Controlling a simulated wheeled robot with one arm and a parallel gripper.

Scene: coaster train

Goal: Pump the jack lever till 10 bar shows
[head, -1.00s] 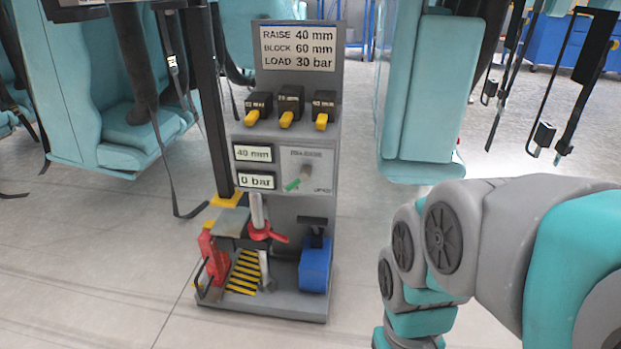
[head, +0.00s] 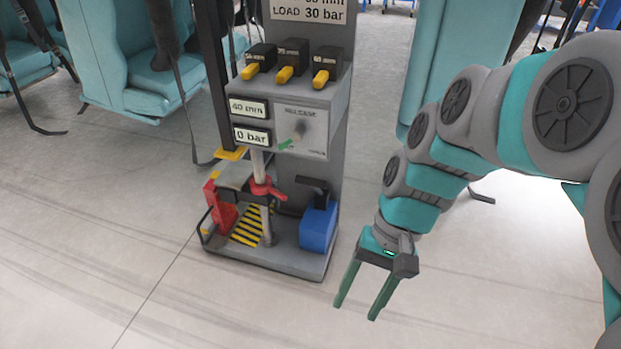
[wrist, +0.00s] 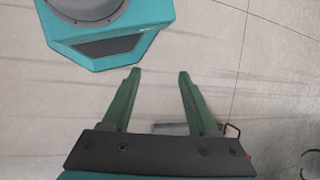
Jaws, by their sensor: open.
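The grey jack stand (head: 335,150) stands left of my gripper in the head view. Its lower display (head: 252,136) reads 0 bar and the upper display (head: 249,108) reads 40 mm. A blue pump block (head: 318,227) sits at the right of its base, with a black lever (head: 312,184) on top. A red collar handle (head: 264,189) is on the grey post, left of the pump. My gripper (head: 359,307) is open and empty, pointing down, to the right of the base and apart from it. In the wrist view the green fingers (wrist: 158,85) are spread over bare floor.
Three blocks with yellow handles (head: 286,74) sit on the stand's shelf. A small red part (head: 219,206) is at the base's left. Teal seats (head: 135,60) with hanging straps stand behind. The floor (head: 230,310) in front is clear.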

